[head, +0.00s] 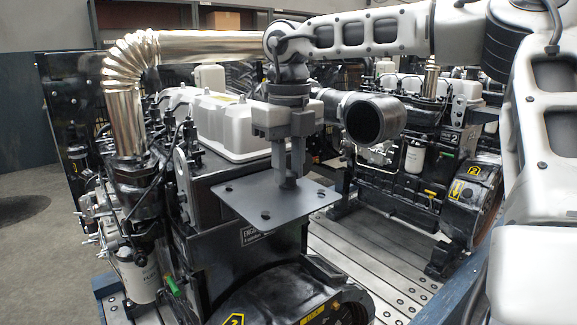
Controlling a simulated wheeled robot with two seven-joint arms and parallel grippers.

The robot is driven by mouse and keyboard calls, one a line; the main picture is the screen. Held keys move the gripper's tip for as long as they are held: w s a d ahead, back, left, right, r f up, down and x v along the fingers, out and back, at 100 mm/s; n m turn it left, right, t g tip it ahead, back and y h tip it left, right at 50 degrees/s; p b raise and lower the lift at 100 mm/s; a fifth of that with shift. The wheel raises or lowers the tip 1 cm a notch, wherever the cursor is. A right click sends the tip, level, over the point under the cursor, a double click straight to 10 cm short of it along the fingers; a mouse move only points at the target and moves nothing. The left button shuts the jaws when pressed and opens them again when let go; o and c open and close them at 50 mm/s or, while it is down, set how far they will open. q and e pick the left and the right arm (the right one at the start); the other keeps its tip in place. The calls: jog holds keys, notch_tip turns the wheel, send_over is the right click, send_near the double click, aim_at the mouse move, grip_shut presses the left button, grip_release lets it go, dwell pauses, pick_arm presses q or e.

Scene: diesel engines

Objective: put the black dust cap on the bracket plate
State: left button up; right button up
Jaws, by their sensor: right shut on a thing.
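The bracket plate (245,197) is a flat grey plate with dark bolts near its corners, at the middle of the head view on the near engine. My right gripper (289,183) points straight down over the plate, its fingertips close to the plate's upper surface. Its fingers are shut on a small dark thing, which I take to be the black dust cap. The fingers hide most of it, and I cannot tell whether it touches the plate. My left gripper is out of view.
A shiny exhaust pipe (125,85) and white valve cover (215,125) stand left of and behind the plate. A dark round pipe mouth (365,122) is close on the gripper's right. Another engine (425,160) stands beyond the slatted pallet (350,255).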

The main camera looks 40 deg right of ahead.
aim_at(289, 173)
jog(key=o, duration=0.9)
jog(key=shift+f, duration=0.15)
jog(key=shift+o, duration=0.2)
notch_tip(289, 173, up, 12)
jog(key=shift+p, duration=0.4)
